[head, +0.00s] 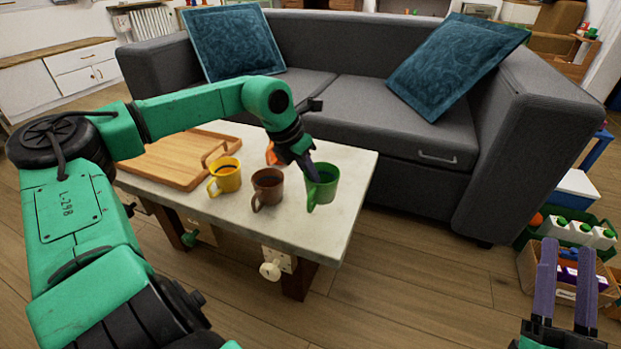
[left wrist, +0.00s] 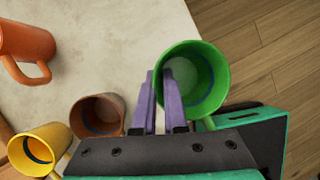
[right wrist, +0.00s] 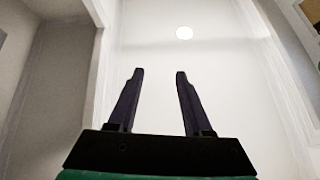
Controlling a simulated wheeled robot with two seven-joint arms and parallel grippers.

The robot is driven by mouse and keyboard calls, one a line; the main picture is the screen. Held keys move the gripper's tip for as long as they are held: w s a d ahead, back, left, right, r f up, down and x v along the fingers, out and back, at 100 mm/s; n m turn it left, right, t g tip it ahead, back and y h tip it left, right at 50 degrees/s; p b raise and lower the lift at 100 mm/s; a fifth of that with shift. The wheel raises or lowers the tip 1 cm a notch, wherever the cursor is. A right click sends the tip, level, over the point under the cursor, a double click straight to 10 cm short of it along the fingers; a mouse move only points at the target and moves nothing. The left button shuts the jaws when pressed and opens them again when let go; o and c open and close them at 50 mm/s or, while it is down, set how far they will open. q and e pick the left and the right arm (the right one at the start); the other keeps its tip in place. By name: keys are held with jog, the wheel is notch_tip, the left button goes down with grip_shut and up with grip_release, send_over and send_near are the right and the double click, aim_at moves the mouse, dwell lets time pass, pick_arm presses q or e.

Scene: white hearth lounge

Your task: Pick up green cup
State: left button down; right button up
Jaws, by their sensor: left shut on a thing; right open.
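The green cup (head: 324,190) is near the right edge of the low table (head: 345,163) in the head view, and large in the left wrist view (left wrist: 200,62). My left gripper (head: 312,172) is shut on the green cup at its left rim, with one finger inside and one outside in the left wrist view (left wrist: 161,75). The cup looks roughly upright. I cannot tell whether its base touches the table. My right gripper (head: 568,246) is open and empty at the lower right, away from the table; its fingers also show in the right wrist view (right wrist: 154,75).
A brown cup (head: 267,187) stands just left of the green cup, and a yellow cup (head: 227,177) farther left. An orange cup (head: 271,155) is partly hidden behind my left arm. A wooden tray (head: 165,160) lies at the table's left. A grey sofa (head: 390,115) stands behind.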

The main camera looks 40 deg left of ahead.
pick_arm(q)
notch_tip(320, 180, up, 3)
jog(key=shift+p, duration=0.55)
pick_arm(e)
notch_tip(320, 180, down, 12)
jog(key=a+m+g+h, duration=0.1)
jog(key=g, duration=0.3)
pick_arm(q)
notch_tip(320, 180, up, 3)
jog(key=shift+p, duration=0.65)
notch_tip(320, 180, up, 4)
jog(key=shift+f+p, duration=0.2)
jog(key=shift+p, duration=0.65)
notch_tip(320, 180, up, 5)
jog(key=shift+f+p, duration=0.1)
jog(key=shift+p, duration=0.8)
pick_arm(e)
jog(key=s+a+f+g+h, duration=0.1)
jog(key=s+f+g, duration=0.7)
jog(key=s+f, duration=0.4)
notch_tip(320, 180, down, 5)
jog(key=shift+s+a+r+m, duration=0.1)
jog(key=shift+s+a+m, duration=0.15)
jog(key=shift+a+m, duration=0.1)
jog(key=shift+a, duration=0.1)
